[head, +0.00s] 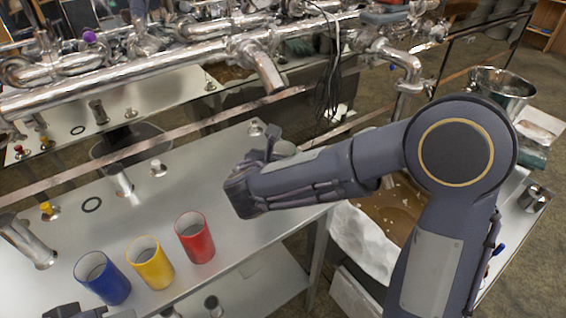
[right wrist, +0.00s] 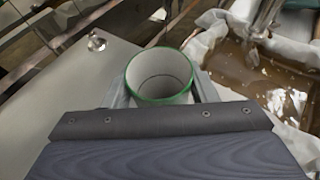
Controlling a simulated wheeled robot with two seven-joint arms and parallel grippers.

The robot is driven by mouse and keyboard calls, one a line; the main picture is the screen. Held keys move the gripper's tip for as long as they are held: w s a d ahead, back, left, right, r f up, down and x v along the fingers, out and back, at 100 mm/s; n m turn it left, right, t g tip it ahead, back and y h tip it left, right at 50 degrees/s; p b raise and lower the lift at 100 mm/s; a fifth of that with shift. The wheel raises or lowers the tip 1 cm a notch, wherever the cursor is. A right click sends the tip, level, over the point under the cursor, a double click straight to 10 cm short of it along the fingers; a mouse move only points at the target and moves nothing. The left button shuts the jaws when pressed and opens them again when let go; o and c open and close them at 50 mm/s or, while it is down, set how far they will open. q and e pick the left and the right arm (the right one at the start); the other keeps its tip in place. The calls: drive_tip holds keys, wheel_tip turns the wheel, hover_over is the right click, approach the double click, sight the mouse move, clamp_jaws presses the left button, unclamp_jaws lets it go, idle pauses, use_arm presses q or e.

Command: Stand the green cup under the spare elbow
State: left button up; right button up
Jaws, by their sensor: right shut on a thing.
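The green cup (right wrist: 160,76) shows in the right wrist view, with a green rim and a pale, empty-looking inside. My right gripper (right wrist: 162,92) is shut on it, one finger on each side. In the head view my right gripper (head: 262,158) is over the right end of the metal table, and the cup is mostly hidden behind it. One pipe elbow (head: 262,66) points down, up and behind the gripper. Another elbow (head: 406,64) bends down above the brown basin; I cannot tell which is the spare. A dark bit of my left gripper (head: 82,312) shows at the bottom left.
Blue (head: 103,278), yellow (head: 150,262) and red (head: 194,238) cups stand in a row on the metal table (head: 235,215). A basin of brown liquid (head: 395,207) is at the right. A long rail (head: 90,172) and black cables (head: 330,75) are behind.

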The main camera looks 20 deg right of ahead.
drive_tip(key=shift+f, duration=1.1)
drive_tip(key=shift+f+b, duration=0.3)
drive_tip(key=shift+b, duration=0.05)
drive_tip(key=o, duration=1)
drive_tip(key=shift+r, duration=0.1)
drive_tip(key=shift+o, duration=0.2)
